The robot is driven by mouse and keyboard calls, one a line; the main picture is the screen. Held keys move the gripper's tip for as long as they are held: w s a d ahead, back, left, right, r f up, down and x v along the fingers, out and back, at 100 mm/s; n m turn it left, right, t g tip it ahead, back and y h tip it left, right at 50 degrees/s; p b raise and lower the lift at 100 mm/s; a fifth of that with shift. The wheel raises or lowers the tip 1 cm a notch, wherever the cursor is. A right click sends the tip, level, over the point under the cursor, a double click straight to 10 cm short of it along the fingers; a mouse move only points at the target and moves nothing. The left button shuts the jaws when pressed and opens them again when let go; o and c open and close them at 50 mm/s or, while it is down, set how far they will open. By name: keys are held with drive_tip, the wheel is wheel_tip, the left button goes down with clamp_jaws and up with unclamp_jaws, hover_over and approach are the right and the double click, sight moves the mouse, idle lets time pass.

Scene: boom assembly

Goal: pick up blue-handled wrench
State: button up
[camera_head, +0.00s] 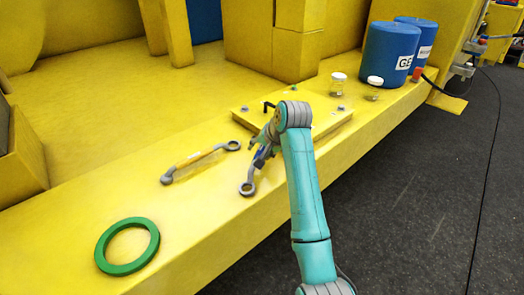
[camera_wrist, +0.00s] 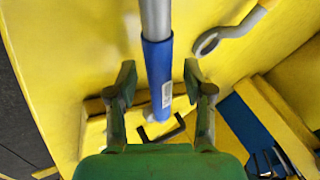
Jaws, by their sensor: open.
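The blue-handled wrench (camera_head: 247,188) lies on the yellow surface in the head view, its ring end showing and the rest partly hidden by my gripper (camera_head: 263,143). In the wrist view its blue handle (camera_wrist: 158,75) runs up and down the middle, with the grey shaft above it. My gripper (camera_wrist: 159,78) is open, with one finger on each side of the handle. Gaps show between the handle and both fingers. I cannot tell the height of the fingers over the handle.
A wrench with a yellow-orange handle (camera_head: 198,157) lies to the left. A green ring (camera_head: 103,248) lies nearer the front. A raised yellow plate (camera_head: 325,125), a black hex key (camera_head: 268,105), glass jars (camera_head: 337,86) and blue barrels (camera_head: 385,52) are behind. The surface ends at the dark floor on the right.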

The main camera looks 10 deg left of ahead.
sight(261, 146)
clamp_jaws()
drive_tip(key=shift+r, duration=0.15)
wheel_tip(261, 146, up, 10)
drive_tip(key=shift+f, duration=0.1)
idle(0.5)
idle(0.4)
